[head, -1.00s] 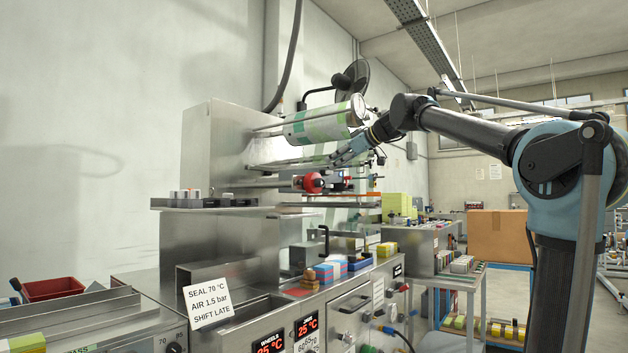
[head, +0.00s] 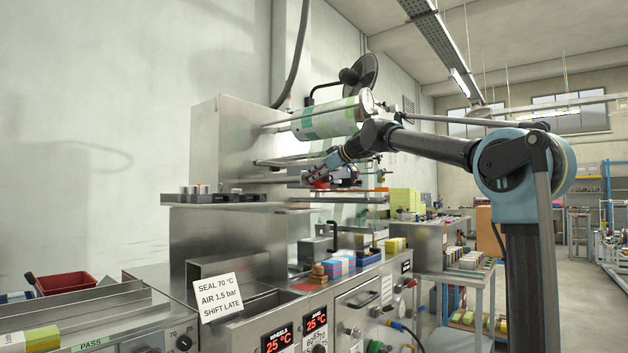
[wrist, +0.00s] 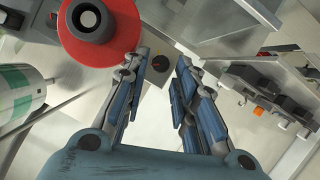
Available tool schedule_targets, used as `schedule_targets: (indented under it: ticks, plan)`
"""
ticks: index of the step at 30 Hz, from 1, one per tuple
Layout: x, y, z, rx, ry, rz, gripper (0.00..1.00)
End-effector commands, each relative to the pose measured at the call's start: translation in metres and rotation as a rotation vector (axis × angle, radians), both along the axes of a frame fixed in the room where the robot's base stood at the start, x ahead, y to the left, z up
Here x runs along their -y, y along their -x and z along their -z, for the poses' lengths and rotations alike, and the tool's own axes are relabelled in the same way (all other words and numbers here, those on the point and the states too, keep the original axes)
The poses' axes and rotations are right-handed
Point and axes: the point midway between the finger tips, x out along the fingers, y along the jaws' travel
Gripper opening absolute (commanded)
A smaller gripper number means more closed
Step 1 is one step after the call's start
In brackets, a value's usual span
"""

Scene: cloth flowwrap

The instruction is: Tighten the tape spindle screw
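A red tape roll (wrist: 120,45) with a dark round hub (wrist: 92,20) sits at the upper left of the wrist view. I cannot make out a screw slot on the hub's end. In the head view the red roll (head: 320,184) is mostly hidden behind my gripper. My gripper (wrist: 158,62) is open and empty, its two blue-padded fingers apart, with the left fingertip near the roll's lower right rim. Whether it touches the rim is unclear. In the head view my gripper (head: 312,176) reaches in from the right.
A large printed film roll (head: 330,122) hangs just above my gripper and shows at the wrist view's left (wrist: 18,95). A metal shelf (head: 235,206) and rods lie close by. A metal bracket with black parts (wrist: 275,85) stands right of the fingers.

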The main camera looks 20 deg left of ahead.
Motion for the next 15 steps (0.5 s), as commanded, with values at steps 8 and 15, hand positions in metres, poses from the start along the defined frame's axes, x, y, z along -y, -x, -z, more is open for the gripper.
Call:
schedule_targets:
  ticks: [8, 15]
  plan:
    - [-0.016, -0.009, 0.007, 0.0, 0.0, 0.001, 0.26]
    - [-0.017, -0.01, 0.008, 0.0, 0.0, 0.001, 0.26]
